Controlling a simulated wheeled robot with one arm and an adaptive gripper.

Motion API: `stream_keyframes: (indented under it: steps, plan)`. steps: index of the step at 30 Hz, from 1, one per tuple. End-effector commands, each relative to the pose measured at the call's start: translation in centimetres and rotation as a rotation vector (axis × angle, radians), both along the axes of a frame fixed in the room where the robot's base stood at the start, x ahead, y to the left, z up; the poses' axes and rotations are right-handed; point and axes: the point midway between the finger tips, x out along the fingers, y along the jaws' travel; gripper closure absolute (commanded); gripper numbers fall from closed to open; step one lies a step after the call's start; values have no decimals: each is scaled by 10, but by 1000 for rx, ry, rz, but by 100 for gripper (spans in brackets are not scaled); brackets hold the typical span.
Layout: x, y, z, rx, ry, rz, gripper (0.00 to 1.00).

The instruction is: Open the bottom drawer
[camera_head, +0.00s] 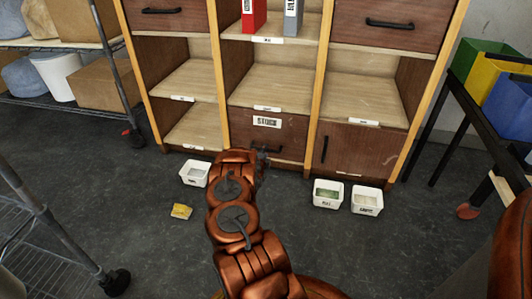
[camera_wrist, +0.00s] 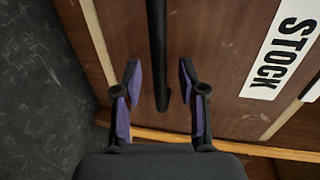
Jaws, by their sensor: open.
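The bottom drawer (camera_head: 287,132) is a brown wooden front low in the middle column of the cabinet, with a white STOCK label (camera_head: 267,122). It looks shut. Its black bar handle (camera_wrist: 157,45) runs down the middle of the wrist view. My gripper (camera_wrist: 160,72) is open, with purple finger pads on either side of the handle's line. The handle's end lies between the fingers in the picture; I see no contact. In the head view my gripper (camera_head: 262,155) is at the drawer front and partly covers the handle.
White bins stand on the floor, one (camera_head: 195,173) left of my arm and two (camera_head: 328,193) to the right. A small yellow object (camera_head: 181,211) lies on the floor. A door (camera_head: 352,150) with a vertical handle adjoins the drawer. Wire racks are at left, a bin stand at right.

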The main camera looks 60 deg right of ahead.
Motion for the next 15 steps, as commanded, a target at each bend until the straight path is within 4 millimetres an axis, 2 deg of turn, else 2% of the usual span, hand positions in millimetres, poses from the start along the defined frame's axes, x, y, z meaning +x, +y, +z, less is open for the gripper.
stream_keyframes:
  steps: [6, 15]
  plan:
    - [4, -13, -6, 4, 2, -1, 59]
    - [7, -18, -4, 1, 0, 0, 59]
